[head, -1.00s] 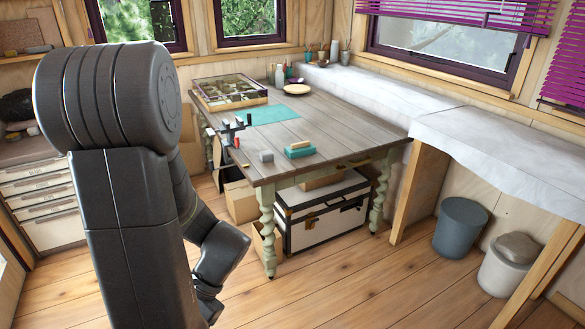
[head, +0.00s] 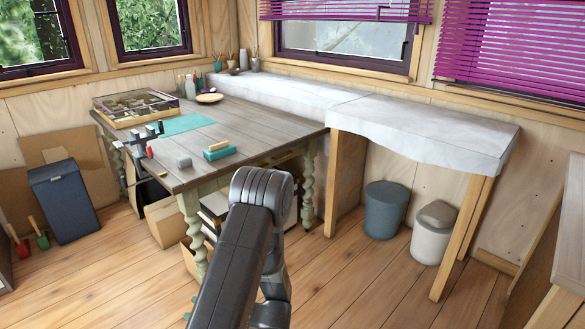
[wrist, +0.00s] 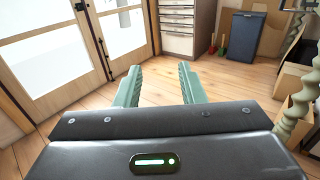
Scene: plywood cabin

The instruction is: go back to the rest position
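My gripper (wrist: 160,88) shows in the wrist view with its two pale green fingers well apart and nothing between them. It points out over bare wooden floor (wrist: 155,150), toward white glazed doors (wrist: 70,60) and a drawer cabinet (wrist: 183,28). In the head view my arm is folded low in the lower middle, in front of the wooden table (head: 190,165). The gripper itself is largely hidden there; a small green bit shows at the arm's lower left.
The table carries a display box (head: 135,107), a teal mat (head: 185,124) and a teal block (head: 219,151). Two bins, grey (head: 386,210) and white (head: 432,240), stand under the cloth-covered bench (head: 430,125). A dark blue bin (head: 62,200) is at left. Floor is free in front.

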